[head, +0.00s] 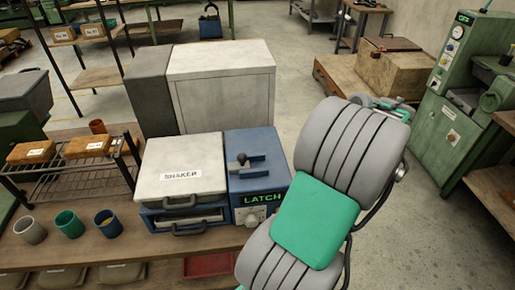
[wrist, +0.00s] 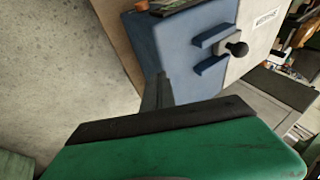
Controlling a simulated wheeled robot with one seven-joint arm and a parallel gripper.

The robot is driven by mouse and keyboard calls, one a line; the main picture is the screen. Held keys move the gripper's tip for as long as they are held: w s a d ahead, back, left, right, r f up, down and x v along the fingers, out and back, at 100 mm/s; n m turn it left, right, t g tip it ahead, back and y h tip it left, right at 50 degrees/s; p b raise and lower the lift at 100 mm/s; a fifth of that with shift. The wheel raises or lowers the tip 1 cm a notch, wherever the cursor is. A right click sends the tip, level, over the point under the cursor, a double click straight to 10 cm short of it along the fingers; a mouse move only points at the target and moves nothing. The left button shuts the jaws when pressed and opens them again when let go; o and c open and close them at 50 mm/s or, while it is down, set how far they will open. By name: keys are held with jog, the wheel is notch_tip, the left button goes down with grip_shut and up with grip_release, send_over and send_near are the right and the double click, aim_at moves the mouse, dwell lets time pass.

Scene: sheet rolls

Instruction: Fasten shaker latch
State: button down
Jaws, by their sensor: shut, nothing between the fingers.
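The shaker (head: 181,160) has a pale lid lying flat over a blue body, with a handle at its front. Beside it on the right is the blue latch box (head: 262,185) with a lit LATCH sign. On the box top, a dark latch knob (head: 241,159) stands at the shaker side of two blue bracket bars. The knob also shows in the wrist view (wrist: 237,49), near the seam with the pale lid. My gripper (wrist: 158,84) is shut and empty, apart from the knob, beside the blue box. In the head view my arm hides it.
Three cups (head: 69,222) and a wire rack (head: 75,165) with orange-brown blocks stand left of the shaker on the bench. A large pale cabinet (head: 222,85) stands behind it. A green machine (head: 455,110) is at the far right. Open floor lies behind and right of the bench.

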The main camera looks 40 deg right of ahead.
aim_at(257, 154)
jog(key=w+a+r+n+t+y, duration=0.1)
jog(key=w+a+r+n, duration=0.1)
jog(key=r, duration=0.5)
jog(key=a+n, duration=0.1)
jog(key=n, duration=0.1)
jog(key=shift+w+r+n+y, duration=0.3)
jog(key=shift+n, duration=0.1)
jog(key=b+x, duration=0.4)
jog(key=x, duration=0.6)
jog(key=shift+w, duration=0.15)
jog(key=a, duration=0.1)
jog(key=w+a, duration=0.1)
jog(key=a+r, duration=0.1)
jog(key=shift+w+a, duration=0.25)
